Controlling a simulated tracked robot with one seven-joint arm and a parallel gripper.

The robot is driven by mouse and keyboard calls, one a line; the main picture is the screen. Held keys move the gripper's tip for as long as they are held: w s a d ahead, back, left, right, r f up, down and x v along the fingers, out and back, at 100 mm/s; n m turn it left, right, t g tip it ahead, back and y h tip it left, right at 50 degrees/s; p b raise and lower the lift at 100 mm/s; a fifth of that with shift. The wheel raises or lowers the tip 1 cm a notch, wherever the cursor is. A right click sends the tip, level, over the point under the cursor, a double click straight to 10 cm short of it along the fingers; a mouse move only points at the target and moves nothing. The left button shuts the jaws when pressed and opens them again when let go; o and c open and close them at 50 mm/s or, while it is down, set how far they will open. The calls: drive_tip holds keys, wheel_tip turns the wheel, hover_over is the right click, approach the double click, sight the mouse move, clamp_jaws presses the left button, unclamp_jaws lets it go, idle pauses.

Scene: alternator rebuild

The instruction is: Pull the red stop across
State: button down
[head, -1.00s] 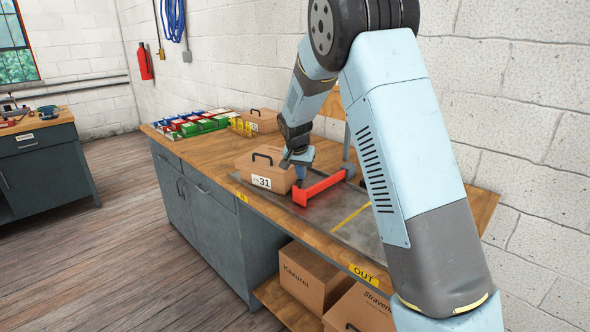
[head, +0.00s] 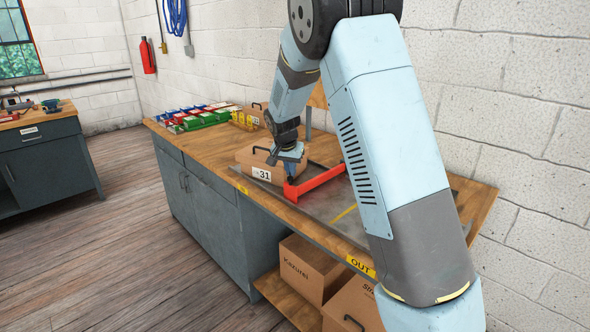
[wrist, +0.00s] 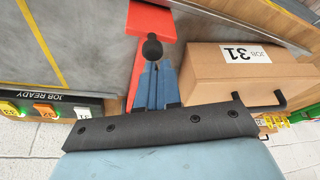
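The red stop (head: 318,182) is a bar lying across the grey plate on the workbench, right of the cardboard box marked 31 (head: 268,177). In the wrist view the red stop (wrist: 152,20) has a round black knob (wrist: 152,47) standing up from it. My gripper (head: 291,176) is over the stop's near end, and its blue fingers (wrist: 154,68) are nearly together at the knob. The fingers hide the knob's lower part. The box (wrist: 240,70) is close beside the fingers in the wrist view.
The grey plate (head: 325,207) has a yellow line (head: 345,212) and open room right of the stop. An OUT label (head: 361,266) is on the bench's front edge. Coloured bins (head: 200,117) and a second box stand at the far end. A JOB READY panel (wrist: 45,103) shows in the wrist view.

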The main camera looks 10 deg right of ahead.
wheel_tip(320, 180, up, 10)
drive_tip(key=shift+w+d, duration=0.15)
drive_tip(key=shift+w, duration=0.05)
idle(0.5)
